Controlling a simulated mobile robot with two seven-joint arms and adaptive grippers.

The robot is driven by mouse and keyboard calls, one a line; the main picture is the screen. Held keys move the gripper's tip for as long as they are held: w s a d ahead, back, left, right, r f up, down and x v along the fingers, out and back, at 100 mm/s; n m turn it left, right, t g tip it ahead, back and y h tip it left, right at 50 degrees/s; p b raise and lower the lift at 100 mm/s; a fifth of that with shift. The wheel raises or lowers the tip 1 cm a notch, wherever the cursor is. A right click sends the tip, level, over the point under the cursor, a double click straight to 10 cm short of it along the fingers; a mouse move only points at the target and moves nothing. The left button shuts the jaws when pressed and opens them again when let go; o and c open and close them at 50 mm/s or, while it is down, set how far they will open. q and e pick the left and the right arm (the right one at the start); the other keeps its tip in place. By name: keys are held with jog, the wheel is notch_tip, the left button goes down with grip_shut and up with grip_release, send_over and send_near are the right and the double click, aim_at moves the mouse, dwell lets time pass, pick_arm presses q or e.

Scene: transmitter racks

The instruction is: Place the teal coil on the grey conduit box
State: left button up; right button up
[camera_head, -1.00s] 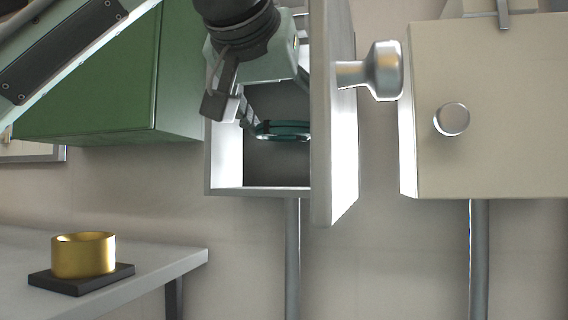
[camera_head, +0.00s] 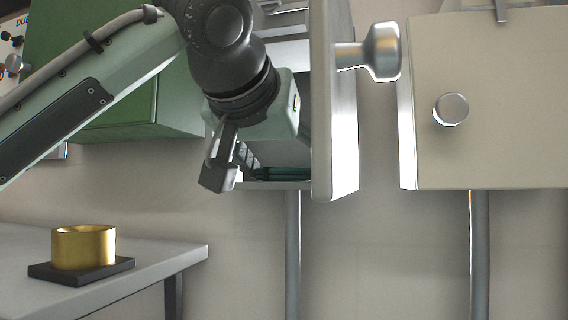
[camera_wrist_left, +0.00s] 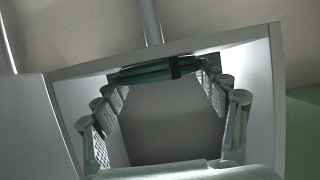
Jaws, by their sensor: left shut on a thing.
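The teal coil (camera_head: 280,174) is partly hidden behind the fingers of my left gripper (camera_head: 240,172) in the head view. In the left wrist view the coil (camera_wrist_left: 150,73) lies across between the two fingertips, and the gripper is shut on it. The grey box (camera_head: 292,185), with a conduit pipe below it, has its door (camera_head: 335,150) standing open. The coil is at the box's opening, close to its lower edge. I cannot tell whether it touches the box floor. My right gripper is not in view.
The open door with its large knob (camera_head: 382,52) stands just right of my left gripper. A closed beige cabinet (camera_head: 500,110) is farther right, a green cabinet (camera_head: 115,110) to the left. A gold ring (camera_head: 83,248) on a black pad sits on the lower-left table.

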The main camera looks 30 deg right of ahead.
pick_arm(q)
jog(key=o, duration=1.3)
jog(key=shift+r, duration=0.1)
jog(key=v, duration=1.2)
jog(key=shift+w+a, duration=0.1)
jog(key=shift+w, duration=0.05)
